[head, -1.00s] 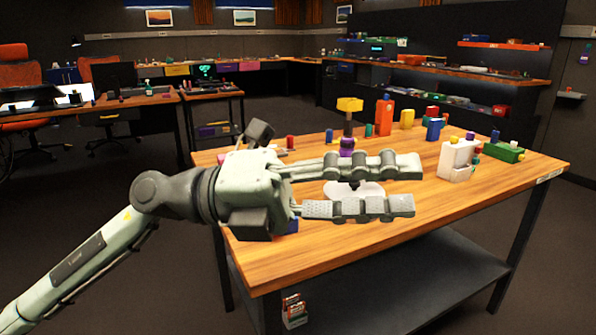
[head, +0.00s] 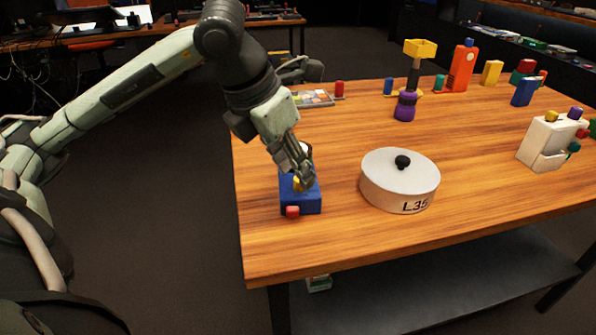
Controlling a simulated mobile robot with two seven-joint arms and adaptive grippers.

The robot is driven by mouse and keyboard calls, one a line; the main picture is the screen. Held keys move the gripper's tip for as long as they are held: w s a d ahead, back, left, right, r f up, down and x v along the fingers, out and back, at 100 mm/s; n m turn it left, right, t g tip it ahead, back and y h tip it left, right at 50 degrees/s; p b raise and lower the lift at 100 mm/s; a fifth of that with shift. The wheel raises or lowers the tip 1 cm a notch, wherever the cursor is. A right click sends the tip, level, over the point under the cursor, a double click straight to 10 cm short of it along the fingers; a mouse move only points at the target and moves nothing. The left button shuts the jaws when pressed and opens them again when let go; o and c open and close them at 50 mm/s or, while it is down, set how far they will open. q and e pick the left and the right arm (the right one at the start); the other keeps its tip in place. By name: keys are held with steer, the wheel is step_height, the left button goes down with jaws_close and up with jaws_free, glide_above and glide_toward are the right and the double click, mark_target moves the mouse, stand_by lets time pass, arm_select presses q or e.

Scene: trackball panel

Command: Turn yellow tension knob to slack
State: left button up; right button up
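A blue panel box (head: 301,205) sits on the wooden table near its left edge, with a red knob (head: 292,211) at its front. A small yellow part (head: 298,185), which looks like the yellow tension knob, shows on the box's top, partly hidden by my fingers. A white rounded part (head: 304,148) shows behind the fingers. My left gripper (head: 304,180) points down over the box with its fingertips at the yellow part. I cannot tell whether the fingers are closed on it. My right gripper is not in view.
A round white canister (head: 398,182) marked L35, with a black top knob, stands right of the box. A white block with colored knobs (head: 545,142) is at right. The table's front (head: 330,245) is clear.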

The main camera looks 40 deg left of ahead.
arm_select(q)
steer(key=shift+x, duration=0.95)
steer(key=shift+c, duration=0.6)
jaws_close()
steer(key=shift+w, duration=0.1)
steer(key=m+h+b, duration=0.1)
steer(key=m+b, duration=0.2)
steer(key=shift+a+b, duration=0.1)
steer(key=shift+b, duration=0.25)
steer(key=shift+m+h, duration=0.3)
steer(key=shift+m, duration=0.2)
steer(key=shift+r, duration=0.1)
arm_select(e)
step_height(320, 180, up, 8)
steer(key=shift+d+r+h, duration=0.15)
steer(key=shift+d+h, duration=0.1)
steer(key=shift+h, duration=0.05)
